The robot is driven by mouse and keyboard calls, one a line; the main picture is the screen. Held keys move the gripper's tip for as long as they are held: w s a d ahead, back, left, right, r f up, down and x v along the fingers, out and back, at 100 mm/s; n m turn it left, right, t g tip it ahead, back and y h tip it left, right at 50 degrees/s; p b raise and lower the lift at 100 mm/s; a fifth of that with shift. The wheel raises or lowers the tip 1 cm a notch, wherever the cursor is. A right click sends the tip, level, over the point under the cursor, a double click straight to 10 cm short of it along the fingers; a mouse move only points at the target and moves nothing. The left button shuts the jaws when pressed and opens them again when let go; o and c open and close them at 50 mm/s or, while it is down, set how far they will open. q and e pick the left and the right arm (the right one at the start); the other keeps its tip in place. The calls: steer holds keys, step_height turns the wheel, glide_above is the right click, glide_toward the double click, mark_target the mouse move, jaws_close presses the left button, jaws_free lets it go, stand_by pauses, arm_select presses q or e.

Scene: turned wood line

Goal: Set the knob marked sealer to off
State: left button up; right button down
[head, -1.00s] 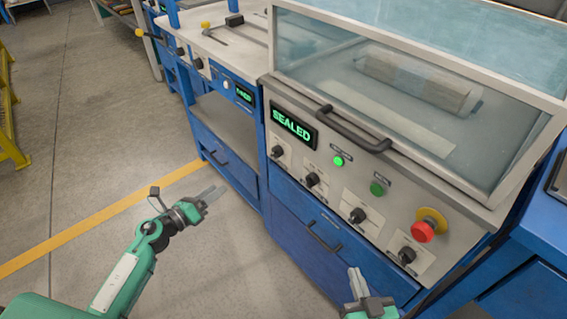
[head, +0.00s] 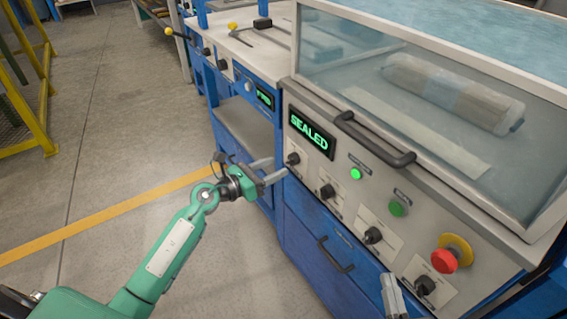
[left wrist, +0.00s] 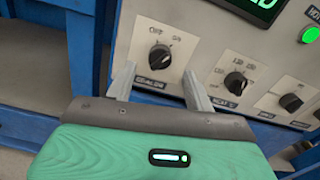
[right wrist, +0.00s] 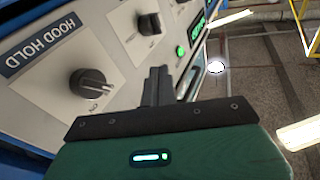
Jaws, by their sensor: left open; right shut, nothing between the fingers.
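The leftmost black knob (head: 293,159) sits on the grey panel under the green SEALED display (head: 311,133). In the left wrist view this knob (left wrist: 160,57) has off and on marks above it and a label below, too small to read surely. Which mark its pointer faces is hard to tell. My left gripper (head: 272,170) is open and empty just in front of it. In the left wrist view its fingertips (left wrist: 160,80) lie to either side of and below the knob, apparently not touching. My right gripper (head: 392,297) is shut and empty, low by the panel's right part.
Several more knobs run rightward, including one (head: 327,191) beside the first. The HOOD HOLD knob (right wrist: 90,83) is near my right gripper. A red stop button (head: 445,260), lit green button (head: 356,174) and hood handle (head: 374,139) stick out.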

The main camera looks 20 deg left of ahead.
mark_target(287, 162)
arm_select(q)
steer(key=x, duration=0.3)
steer(key=shift+w+d, duration=0.15)
steer(key=shift+d, duration=0.05)
steer(key=shift+w+d, duration=0.15)
steer(key=shift+w, duration=0.05)
arm_select(e)
steer(key=shift+w+d+r+t, duration=0.1)
steer(key=shift+w+r+t, duration=0.1)
steer(key=shift+r, duration=0.15)
steer(key=shift+w+d+r+t, duration=0.1)
steer(key=shift+r+t, duration=0.1)
steer(key=shift+r, duration=0.1)
arm_select(q)
steer(key=shift+c, duration=0.4)
